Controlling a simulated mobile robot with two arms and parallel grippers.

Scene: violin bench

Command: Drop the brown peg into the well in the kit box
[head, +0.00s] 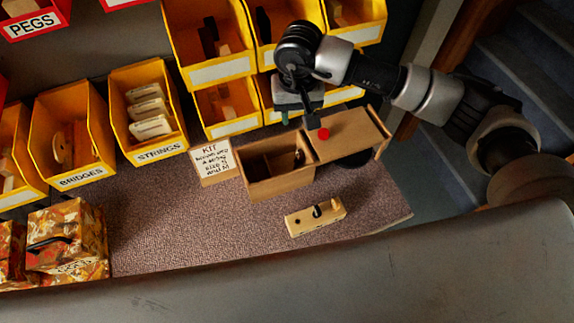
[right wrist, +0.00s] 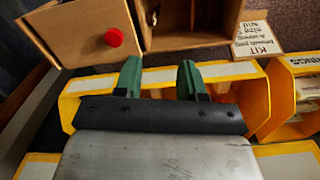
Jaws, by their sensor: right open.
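The wooden kit box (head: 262,186) stands open on the bench, with its lid (head: 350,137) and red knob (head: 323,134) off to the right. A small dark brown piece, which looks like the brown peg (head: 298,157), is inside at the box's right end; I cannot tell whether it sits in the well. The box's inside also shows at the top of the right wrist view (right wrist: 190,38). My right gripper (head: 299,116) is open and empty, above and behind the box. Its green fingers (right wrist: 159,80) stand apart. My left gripper is not in view.
A wooden block (head: 316,216) with a dark piece in it lies in front of the box. A KIT card (head: 213,162) stands left of it. Yellow bins (head: 222,72) line the back. Patterned boxes (head: 66,235) sit at front left. The middle mat (head: 170,220) is clear.

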